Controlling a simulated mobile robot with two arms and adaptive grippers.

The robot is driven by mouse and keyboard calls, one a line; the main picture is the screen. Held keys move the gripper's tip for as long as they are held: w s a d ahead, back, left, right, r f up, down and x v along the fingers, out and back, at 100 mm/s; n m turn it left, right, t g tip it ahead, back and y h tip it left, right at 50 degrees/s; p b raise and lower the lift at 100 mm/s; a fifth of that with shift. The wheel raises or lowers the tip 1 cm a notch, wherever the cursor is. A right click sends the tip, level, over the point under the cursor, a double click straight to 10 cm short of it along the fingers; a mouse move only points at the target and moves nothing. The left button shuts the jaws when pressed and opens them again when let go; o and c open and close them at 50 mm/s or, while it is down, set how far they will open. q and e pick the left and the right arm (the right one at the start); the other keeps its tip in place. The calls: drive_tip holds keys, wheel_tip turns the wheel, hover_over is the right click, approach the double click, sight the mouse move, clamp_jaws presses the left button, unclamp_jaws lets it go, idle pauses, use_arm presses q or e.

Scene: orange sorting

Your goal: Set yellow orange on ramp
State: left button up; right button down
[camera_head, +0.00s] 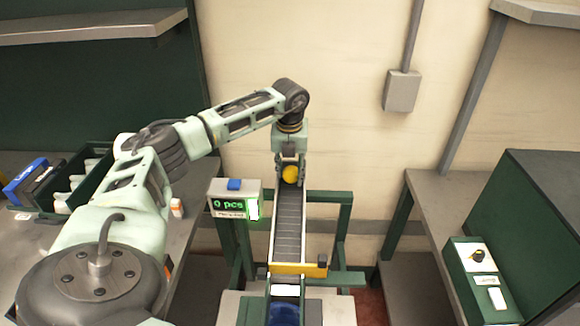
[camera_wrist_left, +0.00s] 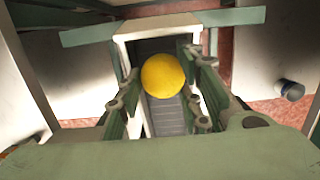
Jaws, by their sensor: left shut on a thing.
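The yellow orange (camera_head: 291,174) is between the fingers of my left gripper (camera_head: 290,178), at the upper end of the ramp (camera_head: 289,225). In the left wrist view the orange (camera_wrist_left: 163,75) sits between the two fingers of the gripper (camera_wrist_left: 165,85), with the grey ramp surface (camera_wrist_left: 168,115) behind it. The gripper is shut on the orange. I cannot tell whether the orange touches the ramp. My right gripper is not in view.
A yellow bar (camera_head: 298,269) crosses the ramp's lower end, above a blue container (camera_head: 284,313). A counter box (camera_head: 236,198) reading "0 pcs" stands left of the ramp. A green crate (camera_head: 75,185) is on the left table, and a control box (camera_head: 482,278) is at right.

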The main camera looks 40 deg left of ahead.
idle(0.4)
use_arm(q)
drive_tip(key=o, duration=1.3)
drive_tip(key=shift+c, duration=0.2)
drive_tip(key=shift+r+p, duration=3.4)
drive_tip(key=shift+r, duration=1.1)
